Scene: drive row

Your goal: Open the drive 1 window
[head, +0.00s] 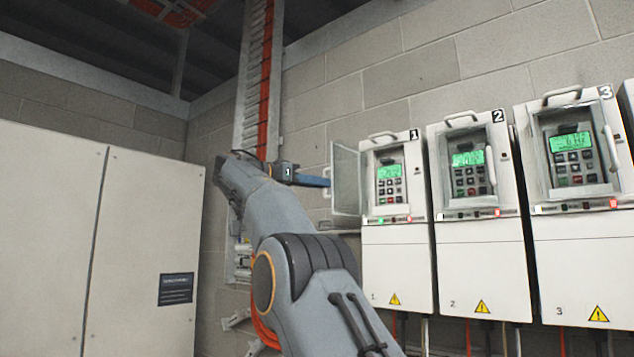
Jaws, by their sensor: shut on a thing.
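The drive 1 (396,240) is a white box with a green-lit keypad panel, labelled 1. Its clear, grey-framed window (346,178) is swung out to the left on its left side, and the keypad (389,180) is uncovered. My gripper (326,182) comes in from the left at the window's free outer edge. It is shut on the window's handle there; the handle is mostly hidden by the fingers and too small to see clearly.
Drive 2 (480,250) and drive 3 (590,262) stand to the right with their windows closed. A grey cabinet (60,230) stands at the left. A vertical cable tray (258,80) with orange cables runs up the block wall behind my arm.

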